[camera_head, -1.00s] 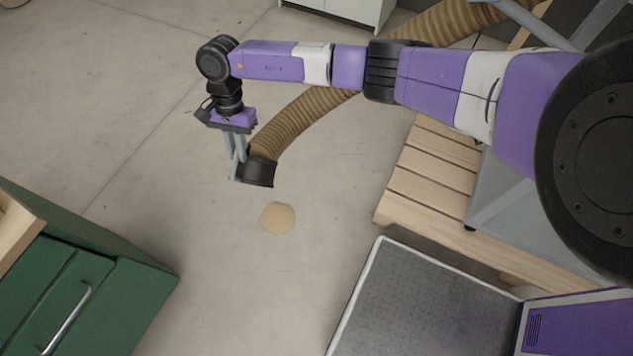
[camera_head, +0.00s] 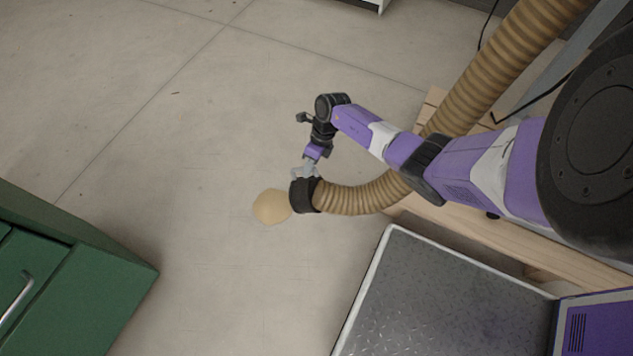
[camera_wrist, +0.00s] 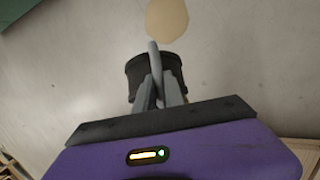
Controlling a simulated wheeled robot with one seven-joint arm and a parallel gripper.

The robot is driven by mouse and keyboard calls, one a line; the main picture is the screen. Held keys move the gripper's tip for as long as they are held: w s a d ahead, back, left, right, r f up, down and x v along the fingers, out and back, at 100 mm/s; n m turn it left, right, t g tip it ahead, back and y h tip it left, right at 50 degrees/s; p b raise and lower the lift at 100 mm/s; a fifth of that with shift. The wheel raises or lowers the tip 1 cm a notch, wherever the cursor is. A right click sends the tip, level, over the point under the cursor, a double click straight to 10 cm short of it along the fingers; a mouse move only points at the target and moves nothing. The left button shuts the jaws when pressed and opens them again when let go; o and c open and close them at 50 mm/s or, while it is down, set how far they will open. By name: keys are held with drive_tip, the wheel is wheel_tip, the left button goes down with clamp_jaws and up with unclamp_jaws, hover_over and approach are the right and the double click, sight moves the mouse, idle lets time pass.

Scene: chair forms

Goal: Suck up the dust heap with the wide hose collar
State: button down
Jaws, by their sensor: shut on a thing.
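The dust heap (camera_head: 271,207) is a flat, pale tan round patch on the grey concrete floor. It also shows at the top of the wrist view (camera_wrist: 167,18). The wide hose collar (camera_head: 303,195) is a dark cylinder on the end of a tan ribbed hose (camera_head: 362,196). In the head view the collar's left edge is right beside the heap's right edge. My gripper (camera_head: 307,172) is shut on the collar's rim; the collar shows behind the fingers in the wrist view (camera_wrist: 137,77). The collar's mouth is not clearly seen, and I cannot tell its height above the floor.
A green cabinet (camera_head: 90,290) with a metal handle stands at the lower left. A wooden slatted platform (camera_head: 480,228) lies at the right, under the hose and my arm. The floor to the left and above the heap is clear.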

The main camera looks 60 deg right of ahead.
drive_tip(key=f, duration=0.1)
drive_tip(key=s+f+m, duration=0.1)
drive_tip(key=s+f+m+b, duration=0.1)
drive_tip(key=f, duration=0.1)
drive_tip(key=shift+s+f+t, duration=0.1)
drive_tip(key=shift+s+t, duration=0.1)
drive_tip(key=shift+t, duration=0.2)
drive_tip(key=shift+f+b, duration=0.3)
drive_tip(key=shift+b, duration=0.05)
drive_tip(key=w+f+b, duration=0.1)
drive_tip(key=f+b, duration=0.1)
drive_tip(key=b, duration=0.2)
drive_tip(key=w+f+b, duration=0.2)
drive_tip(key=b, duration=0.1)
drive_tip(key=w+f+b, duration=0.1)
drive_tip(key=f+b, duration=0.1)
drive_tip(key=b, duration=0.2)
drive_tip(key=shift+w+a+b, duration=0.2)
drive_tip(key=shift+w+b, duration=0.1)
drive_tip(key=shift+w, duration=0.1)
drive_tip(key=shift+w+a+f+b, duration=0.15)
drive_tip(key=shift+w+f+b, duration=1.05)
drive_tip(key=shift+w+f, duration=0.1)
